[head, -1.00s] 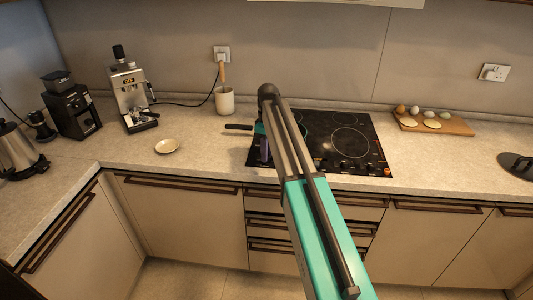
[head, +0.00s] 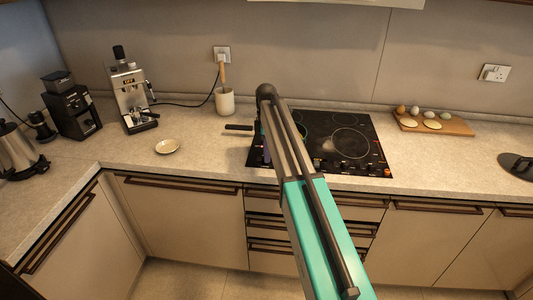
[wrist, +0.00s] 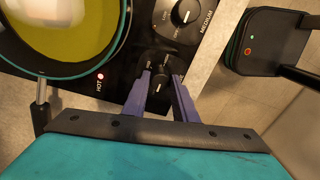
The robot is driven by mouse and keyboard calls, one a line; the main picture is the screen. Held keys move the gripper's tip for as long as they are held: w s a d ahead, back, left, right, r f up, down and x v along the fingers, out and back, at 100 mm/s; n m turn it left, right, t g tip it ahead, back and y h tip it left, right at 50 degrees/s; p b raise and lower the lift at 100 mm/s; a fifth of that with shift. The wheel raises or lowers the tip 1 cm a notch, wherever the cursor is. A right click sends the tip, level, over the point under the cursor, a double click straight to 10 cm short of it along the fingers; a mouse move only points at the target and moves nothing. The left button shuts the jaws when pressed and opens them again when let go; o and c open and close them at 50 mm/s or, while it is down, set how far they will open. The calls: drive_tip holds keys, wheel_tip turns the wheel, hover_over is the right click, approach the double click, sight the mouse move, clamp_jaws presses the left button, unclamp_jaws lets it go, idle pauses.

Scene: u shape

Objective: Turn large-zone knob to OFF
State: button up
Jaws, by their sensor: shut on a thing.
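The black cooktop (head: 330,122) is set in the counter. In the wrist view, my gripper (wrist: 161,80) has its two purple fingers closed on either side of a dark round knob (wrist: 158,88) on the cooktop's front panel. The knob has a pale pointer mark; its zone label is mostly hidden and unreadable. Another knob (wrist: 185,12), by the word MEDIUM, sits beyond it. A red light (wrist: 100,76) marked HOT is lit to the left. In the head view, the purple gripper (head: 266,156) is at the cooktop's left front, and my arm hides much of that side.
A pan (wrist: 75,72) with yellow contents is close left of my gripper; its handle (head: 238,127) sticks out left. A board (head: 455,126) with eggs is to the right.

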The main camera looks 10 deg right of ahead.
drive_tip(key=shift+a, duration=0.2)
drive_tip(key=o, duration=1)
drive_tip(key=shift+o, duration=0.2)
drive_tip(key=shift+d, duration=0.1)
drive_tip(key=shift+r, duration=0.15)
wheel_tip(320, 180, up, 14)
drive_tip(key=b, duration=0.3)
drive_tip(key=shift+w+f, duration=0.25)
drive_tip(key=shift+w, duration=0.1)
